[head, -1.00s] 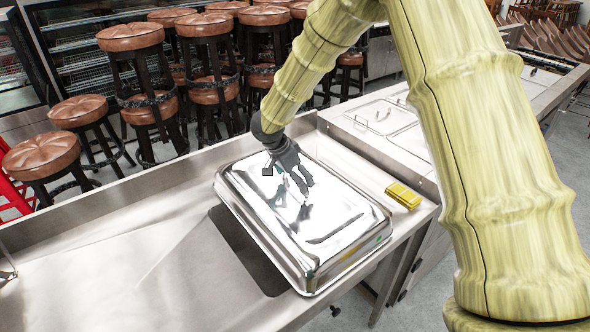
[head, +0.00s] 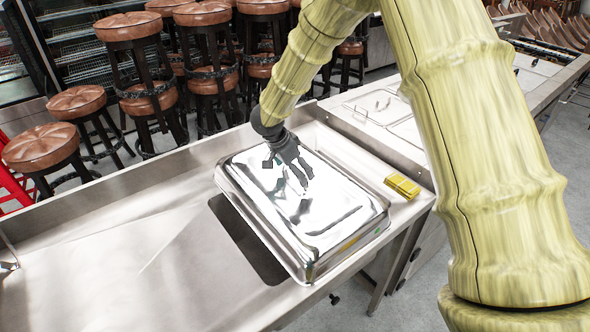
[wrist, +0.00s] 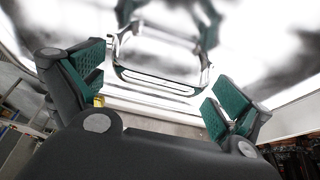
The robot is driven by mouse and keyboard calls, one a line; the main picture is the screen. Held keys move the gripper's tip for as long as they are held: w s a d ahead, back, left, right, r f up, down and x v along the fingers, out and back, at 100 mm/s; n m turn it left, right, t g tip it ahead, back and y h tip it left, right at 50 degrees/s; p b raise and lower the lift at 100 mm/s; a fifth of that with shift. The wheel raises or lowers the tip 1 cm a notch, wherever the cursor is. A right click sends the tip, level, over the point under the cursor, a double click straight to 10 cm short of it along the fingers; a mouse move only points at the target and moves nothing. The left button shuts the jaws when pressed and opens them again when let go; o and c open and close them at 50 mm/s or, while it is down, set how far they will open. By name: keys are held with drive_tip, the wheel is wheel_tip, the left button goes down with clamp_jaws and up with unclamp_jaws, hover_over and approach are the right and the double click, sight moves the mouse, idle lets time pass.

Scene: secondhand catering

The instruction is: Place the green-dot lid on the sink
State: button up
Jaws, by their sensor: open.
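The lid (head: 335,222) is a large shiny metal cover with a small green mark near its front right edge. It lies over the right part of the sink (head: 240,238), whose dark basin opening shows along the lid's left side. My gripper (head: 297,176) is over the lid's top with its fingers pointing down. In the wrist view my gripper (wrist: 160,92) is open, with its green-padded fingers apart. A looped metal handle (wrist: 155,84) on the lid shows between and just beyond the fingers. Whether the fingers touch it cannot be told.
A yellow sponge-like block (head: 402,186) lies on the counter right of the lid. The steel counter (head: 110,255) on the left is clear. Brown-topped stools (head: 45,147) stand behind the raised back edge. Another counter with lidded wells (head: 375,106) is at the back right.

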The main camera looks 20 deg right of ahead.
drive_tip(key=b+v, duration=0.2)
drive_tip(key=v, duration=1)
drive_tip(key=shift+b, duration=0.35)
